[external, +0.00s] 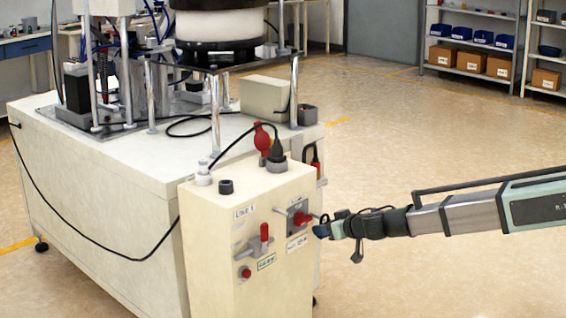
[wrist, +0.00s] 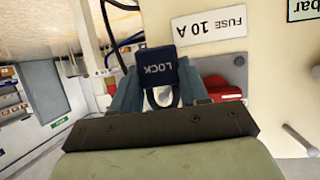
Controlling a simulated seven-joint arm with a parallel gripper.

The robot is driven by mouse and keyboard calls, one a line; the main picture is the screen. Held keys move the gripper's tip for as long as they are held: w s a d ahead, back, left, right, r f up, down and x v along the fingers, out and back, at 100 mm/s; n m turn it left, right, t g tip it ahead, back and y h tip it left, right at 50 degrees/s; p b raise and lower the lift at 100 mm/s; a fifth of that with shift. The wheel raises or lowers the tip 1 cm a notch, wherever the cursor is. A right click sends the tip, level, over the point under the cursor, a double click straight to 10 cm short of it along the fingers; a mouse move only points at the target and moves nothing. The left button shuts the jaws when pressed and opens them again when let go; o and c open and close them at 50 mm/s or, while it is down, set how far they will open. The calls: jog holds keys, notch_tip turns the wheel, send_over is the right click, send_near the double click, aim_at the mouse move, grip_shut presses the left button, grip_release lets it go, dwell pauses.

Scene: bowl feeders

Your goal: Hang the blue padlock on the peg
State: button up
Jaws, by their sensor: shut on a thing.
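The blue padlock (wrist: 162,66), marked LOCK, is between the fingers of my gripper (wrist: 160,92) in the wrist view. The lettering is upside down there, and the dark shackle loop points back toward my palm. In the external view, my gripper (external: 336,226) holds the padlock (external: 322,231) just right of the control box's front, beside the red rotary switch (external: 301,218). The switch shows partly behind a finger in the wrist view (wrist: 224,88). A metal rod (wrist: 300,140) sticks out at the right of the wrist view; I cannot tell whether it is the peg.
The cream control box (external: 215,270) carries a red-handled lever (external: 264,232) and a red button (external: 246,273). A black cable (external: 110,245) loops down the white machine cabinet (external: 100,185). The floor on the right is clear.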

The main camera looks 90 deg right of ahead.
jog(key=shift+w+d, duration=0.7)
jog(key=shift+d, duration=0.05)
dwell(0.6)
jog(key=shift+f, duration=0.3)
dwell(1.0)
jog(key=o, duration=1.2)
jog(key=shift+o, duration=0.3)
jog(key=shift+o, duration=0.8)
jog(key=shift+a, duration=0.1)
jog(key=v, duration=0.7)
